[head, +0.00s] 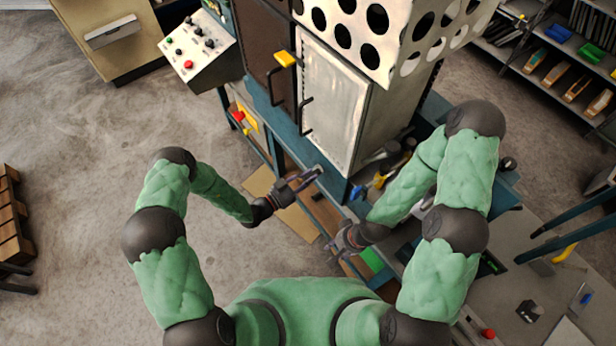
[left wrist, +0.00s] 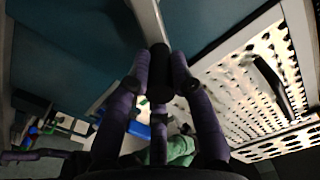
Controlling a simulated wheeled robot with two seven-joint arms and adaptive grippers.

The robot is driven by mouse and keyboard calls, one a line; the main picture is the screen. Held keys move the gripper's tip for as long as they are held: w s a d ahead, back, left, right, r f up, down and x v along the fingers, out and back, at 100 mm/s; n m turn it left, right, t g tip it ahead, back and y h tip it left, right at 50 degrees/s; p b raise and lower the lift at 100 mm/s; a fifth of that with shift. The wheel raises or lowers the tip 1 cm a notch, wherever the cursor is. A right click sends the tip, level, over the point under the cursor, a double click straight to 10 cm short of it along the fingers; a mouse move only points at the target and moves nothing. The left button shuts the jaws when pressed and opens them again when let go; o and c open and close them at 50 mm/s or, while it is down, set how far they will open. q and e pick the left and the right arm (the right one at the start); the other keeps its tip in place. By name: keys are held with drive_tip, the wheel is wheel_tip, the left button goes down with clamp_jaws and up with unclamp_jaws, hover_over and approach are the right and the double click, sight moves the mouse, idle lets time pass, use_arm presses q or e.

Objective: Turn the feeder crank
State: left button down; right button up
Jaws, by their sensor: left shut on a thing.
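My left gripper (head: 311,176) is at the front of the machine, below its pale door. My right gripper (head: 338,244) is lower and to the right, near the bench edge. It is small and dark there, and its jaw opening is unclear.
The pale door (head: 330,95) has a dark bar handle. A perforated white guard (head: 385,32) stands above it. A control panel (head: 198,46) is at upper left. Bench tools (head: 385,165) lie close to my right arm.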

use_arm(q)
drive_tip(key=shift+a+f, duration=0.1)
drive_tip(key=shift+f, duration=0.1)
drive_tip(key=c, duration=1.1)
unclamp_jaws()
drive_tip(key=shift+w, duration=0.1)
drive_tip(key=shift+r, duration=0.1)
drive_tip(key=v, duration=1.2)
